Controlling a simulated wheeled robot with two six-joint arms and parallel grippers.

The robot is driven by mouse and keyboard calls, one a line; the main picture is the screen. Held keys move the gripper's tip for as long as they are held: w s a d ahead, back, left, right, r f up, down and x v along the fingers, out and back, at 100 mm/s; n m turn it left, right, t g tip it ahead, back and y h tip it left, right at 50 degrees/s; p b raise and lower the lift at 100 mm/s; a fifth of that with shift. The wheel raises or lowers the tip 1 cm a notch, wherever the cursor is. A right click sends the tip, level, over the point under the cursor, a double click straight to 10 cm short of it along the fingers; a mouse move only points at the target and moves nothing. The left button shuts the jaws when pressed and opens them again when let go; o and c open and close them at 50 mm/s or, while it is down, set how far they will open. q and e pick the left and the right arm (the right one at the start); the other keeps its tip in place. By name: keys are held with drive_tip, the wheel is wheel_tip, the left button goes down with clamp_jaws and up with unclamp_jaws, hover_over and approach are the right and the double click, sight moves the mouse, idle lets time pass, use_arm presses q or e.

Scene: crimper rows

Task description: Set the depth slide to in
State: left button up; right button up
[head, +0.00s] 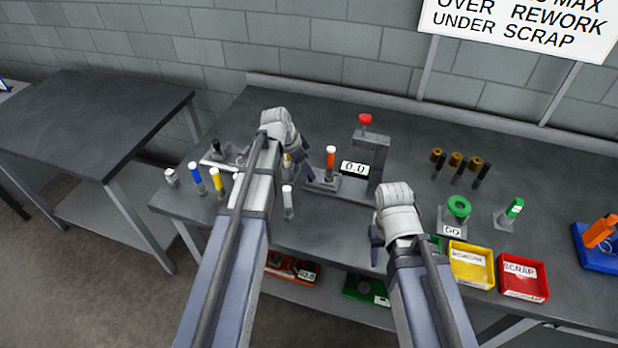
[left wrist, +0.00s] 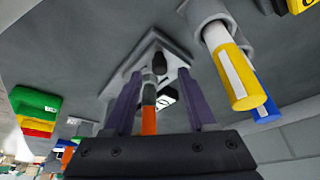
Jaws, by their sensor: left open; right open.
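The grey crimper stand (head: 374,152) with a red knob (head: 365,119) and a "0.0" display (head: 354,168) stands at the middle of the bench. An upright orange piece with a pale top (head: 330,162) stands on its left side. I cannot tell for sure which part is the depth slide, or its setting. My left gripper (head: 308,172) is open just left of this piece. In the left wrist view its purple fingers (left wrist: 163,105) are apart, with an orange and dark part (left wrist: 148,120) showing between them.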

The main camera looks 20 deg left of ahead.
sight(324, 176)
use_arm(q)
drive_tip(key=b+x, duration=0.1)
drive_tip(key=x, duration=0.1)
drive_tip(key=shift+w+d+f, duration=0.1)
drive_tip(key=shift+f, duration=0.15)
drive_tip(key=shift+r, duration=0.1)
clamp_jaws()
idle(1.2)
